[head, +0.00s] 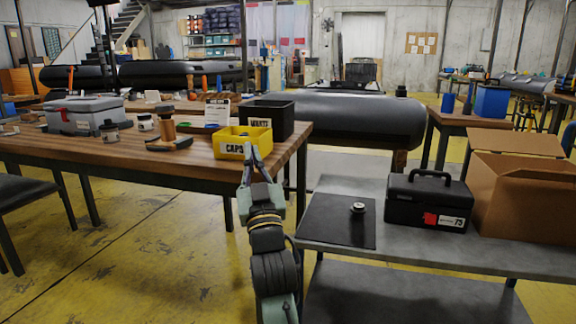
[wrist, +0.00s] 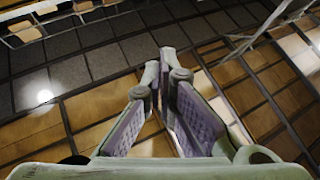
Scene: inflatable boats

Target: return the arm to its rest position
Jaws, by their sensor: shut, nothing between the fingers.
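My gripper (head: 252,152) is raised in front of the wooden table's right end, pointing up, just below the yellow caps bin in the head view. Its fingers come together at the tips and hold nothing. In the wrist view my gripper (wrist: 165,62) shows its two fingers meeting at the tips, with the ceiling or upper structure behind. My arm stands upright between the wooden table and the grey bench.
The wooden table (head: 190,168) carries a yellow caps bin (head: 229,147), a black waste bin (head: 284,120) and a grey toolbox (head: 84,120). The grey bench (head: 430,245) holds a black mat (head: 335,228), a small round part (head: 357,208), a black case (head: 428,206) and a cardboard box (head: 525,205).

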